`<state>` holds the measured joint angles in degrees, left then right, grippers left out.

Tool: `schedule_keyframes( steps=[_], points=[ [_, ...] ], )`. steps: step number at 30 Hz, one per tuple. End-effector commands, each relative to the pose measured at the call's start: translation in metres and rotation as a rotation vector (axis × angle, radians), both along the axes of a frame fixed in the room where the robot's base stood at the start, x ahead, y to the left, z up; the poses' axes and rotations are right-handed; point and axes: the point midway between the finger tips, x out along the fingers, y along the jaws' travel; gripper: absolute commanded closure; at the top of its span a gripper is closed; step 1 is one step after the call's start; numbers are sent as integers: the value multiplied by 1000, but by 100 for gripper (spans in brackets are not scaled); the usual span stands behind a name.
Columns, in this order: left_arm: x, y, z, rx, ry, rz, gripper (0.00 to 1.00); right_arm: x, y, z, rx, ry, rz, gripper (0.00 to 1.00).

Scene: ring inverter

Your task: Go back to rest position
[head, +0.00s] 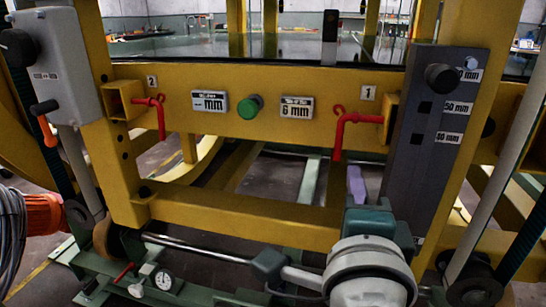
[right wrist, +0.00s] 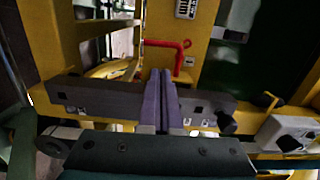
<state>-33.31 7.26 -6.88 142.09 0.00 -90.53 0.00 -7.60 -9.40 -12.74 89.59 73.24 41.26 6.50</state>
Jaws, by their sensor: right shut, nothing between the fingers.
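My right gripper (head: 356,182) shows in the head view in front of the yellow machine frame, left of the grey panel with mm labels (head: 432,145). Its purple fingers point up above my white and green wrist. In the right wrist view the right gripper (right wrist: 160,74) has its two purple fingers pressed together with nothing between them. The grey panel (right wrist: 105,98) lies across behind the fingers there. A red handle (right wrist: 181,52) is just beyond the fingertips. Whether the fingers touch anything cannot be told. My left gripper is not in view.
The yellow crossbar (head: 330,80) carries a green knob (head: 250,106), label plates and red handles at both ends (head: 153,110) (head: 345,130). A lower yellow beam (head: 230,217) and a metal rod (head: 190,248) run below. An orange part with cables (head: 42,214) is at left.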

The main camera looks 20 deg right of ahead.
Motion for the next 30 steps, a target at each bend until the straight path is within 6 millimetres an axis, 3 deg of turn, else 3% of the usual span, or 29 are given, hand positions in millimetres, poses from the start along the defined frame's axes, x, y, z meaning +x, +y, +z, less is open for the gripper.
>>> schedule_keyframes(
  steps=[5, 8, 13, 16, 19, 23, 26, 30],
  points=[
    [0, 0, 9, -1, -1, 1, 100, 2, 4, 13, -21, -6, 34, 100],
    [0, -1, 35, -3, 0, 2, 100, 7, 21, 53, -100, -20, 158, 100],
    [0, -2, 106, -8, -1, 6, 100, 0, 84, 143, -408, 19, 557, 100],
    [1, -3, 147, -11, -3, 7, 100, -22, 117, 170, -625, 123, 802, 100],
    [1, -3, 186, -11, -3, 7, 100, -55, 132, 181, -833, 289, 1016, 100],
    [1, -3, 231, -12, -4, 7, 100, -105, 117, 184, -1052, 574, 1225, 100],
    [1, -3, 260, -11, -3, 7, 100, -143, 90, 190, -1160, 808, 1329, 100],
    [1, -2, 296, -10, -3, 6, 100, -195, 41, 213, -1239, 1138, 1408, 100]
  ],
)
